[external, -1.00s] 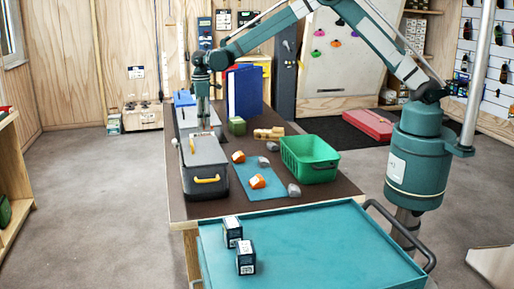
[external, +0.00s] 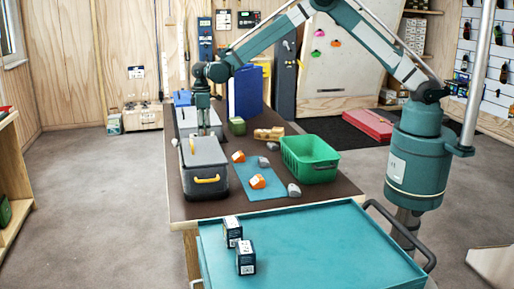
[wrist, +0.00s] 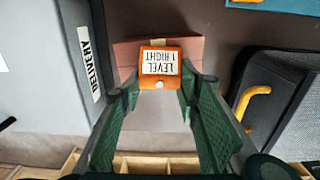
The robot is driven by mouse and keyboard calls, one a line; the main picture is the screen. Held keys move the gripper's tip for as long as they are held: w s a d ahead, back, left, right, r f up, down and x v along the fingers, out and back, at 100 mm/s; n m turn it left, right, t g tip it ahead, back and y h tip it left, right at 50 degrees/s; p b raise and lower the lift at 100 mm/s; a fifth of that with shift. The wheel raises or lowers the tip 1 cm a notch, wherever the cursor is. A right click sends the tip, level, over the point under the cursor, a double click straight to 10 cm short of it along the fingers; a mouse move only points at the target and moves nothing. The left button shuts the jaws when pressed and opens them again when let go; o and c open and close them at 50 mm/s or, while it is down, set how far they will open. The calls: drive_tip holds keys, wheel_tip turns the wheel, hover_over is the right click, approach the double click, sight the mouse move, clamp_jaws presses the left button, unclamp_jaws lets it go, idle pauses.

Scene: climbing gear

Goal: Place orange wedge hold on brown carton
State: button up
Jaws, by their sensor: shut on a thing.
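My gripper (wrist: 158,88) is shut on an orange wedge hold (wrist: 158,82), whose white label reads "LEVEL 1 RIGHT" upside down in the wrist view. A flat pinkish-brown surface (wrist: 126,52), seemingly the brown carton, shows behind and beside the hold. I cannot tell whether the hold touches it. In the external view my gripper (external: 204,131) points down at the table's left side, just behind the grey box with a yellow handle. The held hold and the carton cannot be made out clearly there.
The grey box (external: 205,170) stands close in front of my gripper; a "DELIVERY" label (wrist: 90,62) is on a grey thing at the wrist view's left. Two orange pieces (external: 238,156) (external: 257,181), grey pieces and a green basket (external: 310,172) stand to the right. A blue binder (external: 244,92) stands behind.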

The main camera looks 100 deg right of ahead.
drive_tip(key=shift+f, duration=0.2)
drive_tip(key=o, duration=0.9)
drive_tip(key=shift+r, duration=0.15)
wheel_tip(320, 180, up, 12)
drive_tip(key=shift+r, duration=0.1)
idle(0.4)
idle(0.3)
